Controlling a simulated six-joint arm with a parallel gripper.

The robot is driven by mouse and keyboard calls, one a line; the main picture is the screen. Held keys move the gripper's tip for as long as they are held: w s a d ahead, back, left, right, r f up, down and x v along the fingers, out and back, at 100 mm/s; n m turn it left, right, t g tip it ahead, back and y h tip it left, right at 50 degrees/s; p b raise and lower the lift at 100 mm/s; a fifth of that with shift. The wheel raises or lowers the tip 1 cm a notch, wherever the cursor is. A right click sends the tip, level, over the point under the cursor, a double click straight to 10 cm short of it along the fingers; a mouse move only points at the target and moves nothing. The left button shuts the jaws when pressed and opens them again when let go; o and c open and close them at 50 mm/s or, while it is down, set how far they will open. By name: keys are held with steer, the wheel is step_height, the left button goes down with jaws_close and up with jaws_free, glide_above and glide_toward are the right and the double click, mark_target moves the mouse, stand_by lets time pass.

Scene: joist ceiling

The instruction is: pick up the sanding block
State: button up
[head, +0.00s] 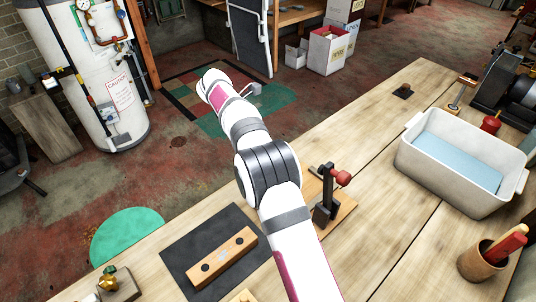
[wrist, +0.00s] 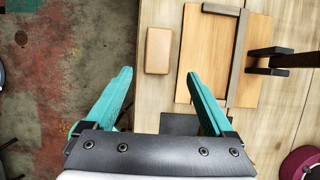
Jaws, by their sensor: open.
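The sanding block appears to be the small brown block (wrist: 158,50) in the wrist view, lying flat on the light wooden bench close to its edge. It lies just ahead of my gripper (wrist: 160,74), roughly centred between the two teal fingers. The fingers are spread wide with nothing between them. I cannot tell how high they are above the bench. I do not make out the block in the head view, where my arm covers part of the bench; the fingers are not clear there either.
A wooden board (wrist: 210,55) with a strip across it lies just right of the block. A dark clamp with a red knob (head: 327,205) stands at the board. A dark mat (head: 188,243) holds a drilled wooden bar (head: 222,256). A white tub (head: 425,175) stands farther right. Floor lies left of the bench.

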steer(key=x, duration=1.5)
steer(key=shift+a+f, duration=0.15)
steer(key=shift+a, duration=0.05)
steer(key=shift+f, duration=0.15)
steer(key=shift+c, duration=0.3)
steer(key=c, duration=1.2)
steer(key=shift+o, duration=0.2)
steer(key=shift+r, duration=0.5)
step_height(320, 180, up, 4)
steer(key=shift+f, duration=0.1)
steer(key=s+d+r, duration=0.3)
steer(key=d+r, duration=0.3)
steer(key=d, duration=0.5)
steer(key=shift+s+r, duration=0.3)
